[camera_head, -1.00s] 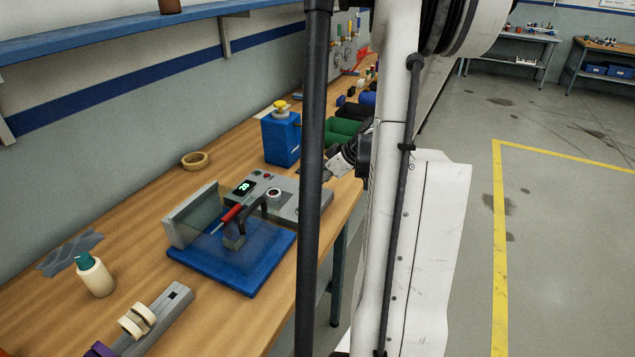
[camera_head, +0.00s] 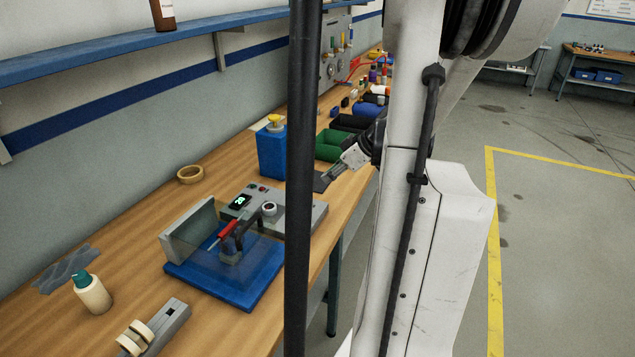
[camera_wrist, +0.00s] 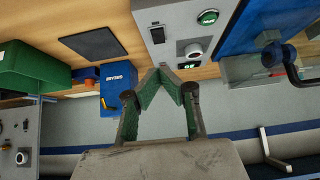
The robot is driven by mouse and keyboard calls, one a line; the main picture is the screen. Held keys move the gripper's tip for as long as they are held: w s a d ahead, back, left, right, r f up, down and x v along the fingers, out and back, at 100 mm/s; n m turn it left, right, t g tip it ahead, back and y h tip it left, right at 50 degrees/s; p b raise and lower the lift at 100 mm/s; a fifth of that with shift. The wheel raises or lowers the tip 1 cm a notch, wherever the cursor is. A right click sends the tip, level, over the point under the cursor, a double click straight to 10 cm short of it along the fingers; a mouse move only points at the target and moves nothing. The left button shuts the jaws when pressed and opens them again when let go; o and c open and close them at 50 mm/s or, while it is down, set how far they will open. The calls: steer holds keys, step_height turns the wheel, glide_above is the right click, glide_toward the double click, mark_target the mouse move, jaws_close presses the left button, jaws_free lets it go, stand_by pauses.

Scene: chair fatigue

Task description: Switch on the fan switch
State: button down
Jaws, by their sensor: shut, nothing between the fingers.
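I cannot tell which part is the fan switch. My gripper (camera_head: 321,184) is beyond and to the right of the box in the head view. In the wrist view its fingertips (camera_wrist: 162,74) meet, empty, by the box's lower edge. Contact cannot be told.
A blue box with a yellow top (camera_head: 272,152) stands behind the control box, and a green bin (camera_head: 330,147) lies farther back. A blue fixture (camera_head: 222,270) with a clear guard sits in front. A tape roll (camera_head: 190,174) and bottle (camera_head: 92,293) are on the bench. My dark column hides part of it.

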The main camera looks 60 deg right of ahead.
steer(key=shift+s+f+v, duration=0.1)
steer(key=shift+s+v, duration=0.05)
steer(key=shift+v, duration=0.85)
steer(key=shift+s+f+v, duration=0.15)
steer(key=shift+v, duration=0.8)
